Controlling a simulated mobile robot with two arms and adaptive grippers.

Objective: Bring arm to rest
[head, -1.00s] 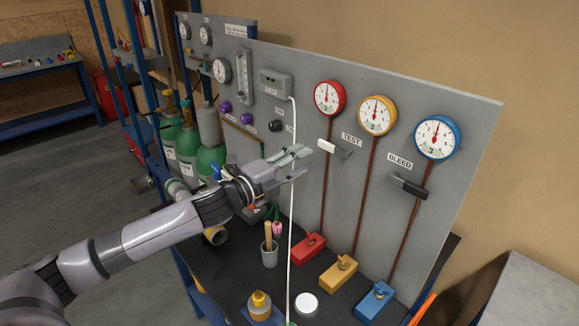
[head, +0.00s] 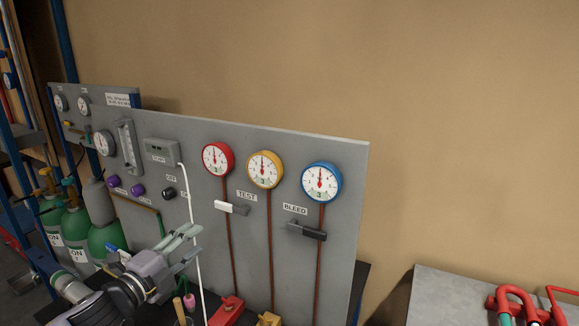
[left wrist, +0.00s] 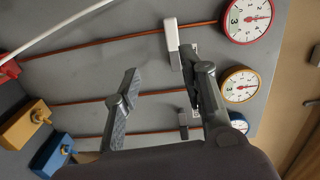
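My left gripper (head: 184,246) is in front of the grey gauge panel (head: 345,165), low and left of the TEST lever, with its fingers apart and nothing between them. The left wrist view also shows its two separated fingers (left wrist: 160,100). The white TEST lever (head: 232,208) sticks out of the panel to its right; in the left wrist view it (left wrist: 172,45) shows beyond the fingers. The black BLEED lever (head: 307,231) is further right. My right gripper is in neither view.
Red (head: 216,158), yellow (head: 265,169) and blue (head: 321,181) gauges sit on the panel above brown pipes. A white hose (head: 195,240) hangs close to my left fingers. Green cylinders (head: 106,240) stand at left. A grey surface with red pipes (head: 515,305) is at lower right.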

